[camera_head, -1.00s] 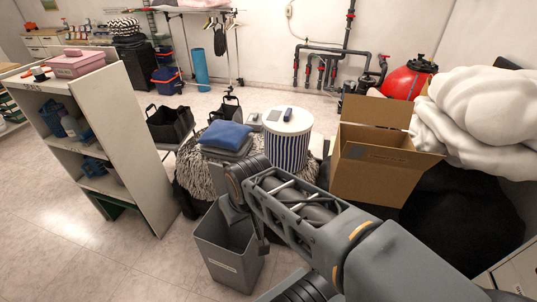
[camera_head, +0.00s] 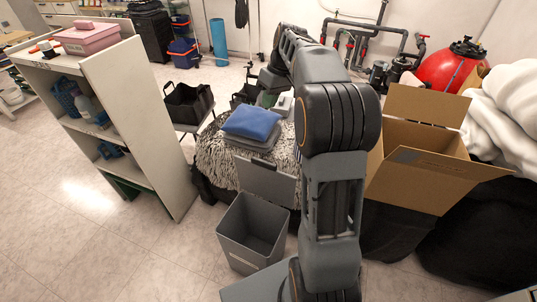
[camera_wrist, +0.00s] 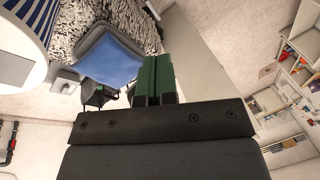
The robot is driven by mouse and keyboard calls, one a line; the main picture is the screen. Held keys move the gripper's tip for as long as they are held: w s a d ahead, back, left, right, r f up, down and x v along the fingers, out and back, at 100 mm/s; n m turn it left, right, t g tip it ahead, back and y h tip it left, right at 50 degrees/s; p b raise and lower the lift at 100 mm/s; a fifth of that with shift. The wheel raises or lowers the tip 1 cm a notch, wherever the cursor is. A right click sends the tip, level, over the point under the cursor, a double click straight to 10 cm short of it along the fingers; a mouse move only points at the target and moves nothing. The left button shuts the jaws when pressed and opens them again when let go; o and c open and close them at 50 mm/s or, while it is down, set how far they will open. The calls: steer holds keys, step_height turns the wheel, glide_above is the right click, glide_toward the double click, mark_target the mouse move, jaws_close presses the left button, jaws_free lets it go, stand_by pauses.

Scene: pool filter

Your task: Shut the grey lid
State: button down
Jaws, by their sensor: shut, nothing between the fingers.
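The grey lid (camera_head: 265,180) stands raised at the back edge of the grey bin (camera_head: 252,232), which is open at the top. A dark piece shows at the lid's top edge. My gripper (camera_head: 267,99) is up beyond the blue cushion in the head view, apart from the lid, partly behind my arm. In the wrist view its green fingers (camera_wrist: 153,62) are shut together with nothing between them, in front of the blue cushion (camera_wrist: 112,62). I cannot make out the lid for sure in the wrist view.
A blue cushion (camera_head: 252,123) lies on a shaggy pouf (camera_head: 216,158) behind the lid. A white shelf (camera_head: 150,130) stands left, an open cardboard box (camera_head: 415,180) right. A striped drum table (camera_wrist: 25,35) shows in the wrist view. Floor left of the bin is clear.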

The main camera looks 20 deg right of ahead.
steer(key=w+d+f+n+g+y+b, duration=0.1)
steer(key=w+d+f+n+y, duration=0.15)
steer(key=d+f, duration=0.4)
steer(key=w+d+f+n+y, duration=0.2)
steer(key=w+d+f+n, duration=0.15)
steer(key=d, duration=0.55)
steer(key=s+b+x, duration=0.3)
steer(key=x, duration=1.8)
steer(key=shift+s+a+r+m+h, duration=0.25)
steer(key=shift+a+m+h, duration=0.1)
steer(key=shift+a, duration=0.15)
steer(key=shift+a, duration=0.1)
